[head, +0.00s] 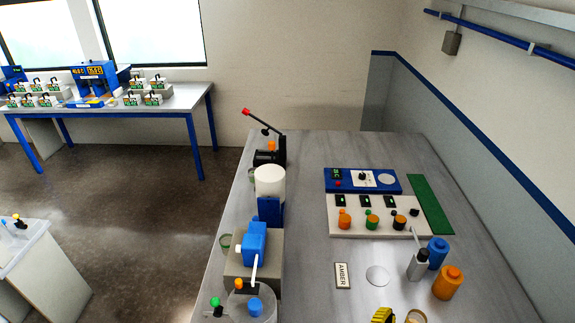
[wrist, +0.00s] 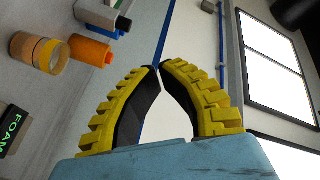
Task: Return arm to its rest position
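My gripper shows in the wrist view (wrist: 159,67) with its two yellow ribbed fingers curving inward. Their dark tips meet, and nothing is between them. In the head view only a small yellow part of my gripper (head: 382,315) shows at the bottom edge, over the near end of the grey worktop (head: 310,270). The rest of the arm is out of view there.
Near the gripper stand a small amber-coloured jar (head: 415,317), an orange bottle (head: 448,283), a blue bottle (head: 437,253) and a grey-white bottle (head: 418,265). An AMBER sign (head: 342,276) and a white disc (head: 377,276) lie left of them. Machines line the worktop's left side.

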